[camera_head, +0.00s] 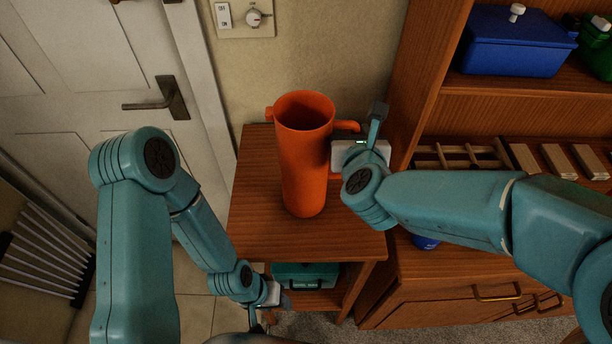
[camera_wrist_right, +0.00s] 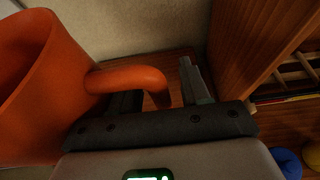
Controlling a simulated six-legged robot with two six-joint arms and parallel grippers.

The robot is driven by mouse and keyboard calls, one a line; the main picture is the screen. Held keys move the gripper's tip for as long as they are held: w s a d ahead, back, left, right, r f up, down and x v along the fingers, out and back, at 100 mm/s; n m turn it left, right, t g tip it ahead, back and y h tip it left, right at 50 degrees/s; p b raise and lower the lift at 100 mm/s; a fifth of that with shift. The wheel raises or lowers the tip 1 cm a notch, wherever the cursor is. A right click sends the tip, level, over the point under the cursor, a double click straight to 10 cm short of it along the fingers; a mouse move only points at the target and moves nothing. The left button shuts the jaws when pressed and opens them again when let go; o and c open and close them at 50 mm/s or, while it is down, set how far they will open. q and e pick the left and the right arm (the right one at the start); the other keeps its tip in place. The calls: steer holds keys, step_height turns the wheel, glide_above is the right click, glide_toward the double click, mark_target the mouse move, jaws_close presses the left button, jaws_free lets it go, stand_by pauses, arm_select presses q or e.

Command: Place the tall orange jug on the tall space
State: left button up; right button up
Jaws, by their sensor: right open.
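The tall orange jug (camera_head: 303,170) stands upright on a small wooden side table (camera_head: 262,215). Its handle points right, towards the shelf unit. My right gripper (camera_head: 362,128) is at the handle. In the right wrist view the jug (camera_wrist_right: 30,95) fills the left side, and its handle (camera_wrist_right: 130,79) reaches between the open fingers of the gripper (camera_wrist_right: 160,92). The fingers are apart and not closed on it. My left gripper (camera_head: 270,302) hangs low by the table's front, partly hidden; its jaws are not clear. I cannot tell which shelf space is the tall one.
A wooden shelf unit (camera_head: 424,75) stands right of the table. It holds a blue lidded box (camera_head: 515,45), a green container (camera_head: 597,50) and wooden racks (camera_head: 460,156). A teal case (camera_head: 306,275) sits under the table. A white door (camera_head: 90,75) is at left.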

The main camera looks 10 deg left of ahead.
steer(key=shift+s, duration=0.15)
jaws_close()
stand_by(1.2)
steer(key=shift+r, duration=0.1)
